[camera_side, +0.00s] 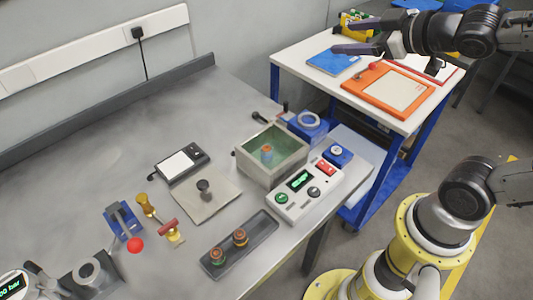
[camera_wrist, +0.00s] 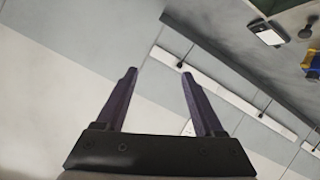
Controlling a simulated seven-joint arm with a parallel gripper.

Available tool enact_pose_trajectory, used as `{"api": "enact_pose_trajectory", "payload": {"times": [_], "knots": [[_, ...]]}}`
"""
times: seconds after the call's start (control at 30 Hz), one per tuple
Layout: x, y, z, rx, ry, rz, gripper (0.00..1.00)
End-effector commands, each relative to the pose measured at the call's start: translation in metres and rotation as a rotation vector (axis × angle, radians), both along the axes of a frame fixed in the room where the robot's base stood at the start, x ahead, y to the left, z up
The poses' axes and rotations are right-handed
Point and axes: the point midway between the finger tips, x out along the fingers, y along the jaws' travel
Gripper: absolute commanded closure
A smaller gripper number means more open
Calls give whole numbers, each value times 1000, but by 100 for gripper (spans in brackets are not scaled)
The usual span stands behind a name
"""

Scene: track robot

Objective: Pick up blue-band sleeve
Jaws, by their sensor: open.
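A small orange-brown sleeve (camera_side: 266,150) stands in a green-lined open box (camera_side: 245,162) near the middle of the bench; it seems to carry a bluish band, but it is too small to be sure. Two similar sleeves stand in a dark tray (camera_side: 262,222) at the front: one with a green band (camera_side: 217,257), the other (camera_side: 240,238) with a reddish-orange look. My gripper (camera_side: 341,36) is open and empty at the upper right, high and well away from all the sleeves. Its two spread fingers show in the wrist view (camera_wrist: 158,73), with no sleeve between them.
A control box with buttons (camera_side: 300,193) stands right of the green-lined box, with a blue block holding a ring (camera_side: 308,122) behind. A flat plate with a dark knob (camera_side: 207,200), a meter (camera_side: 182,163) and a red-ball lever (camera_side: 134,245) lie left. The back-left bench is clear.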

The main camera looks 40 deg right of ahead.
Motion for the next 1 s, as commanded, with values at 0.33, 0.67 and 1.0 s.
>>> {"api": "enact_pose_trajectory", "payload": {"times": [0.33,0.67,1.0], "knots": [[54,47,-85,-47,-2,494,30],[4,53,-202,327,195,715,30],[12,49,-225,377,219,655,30]]}}
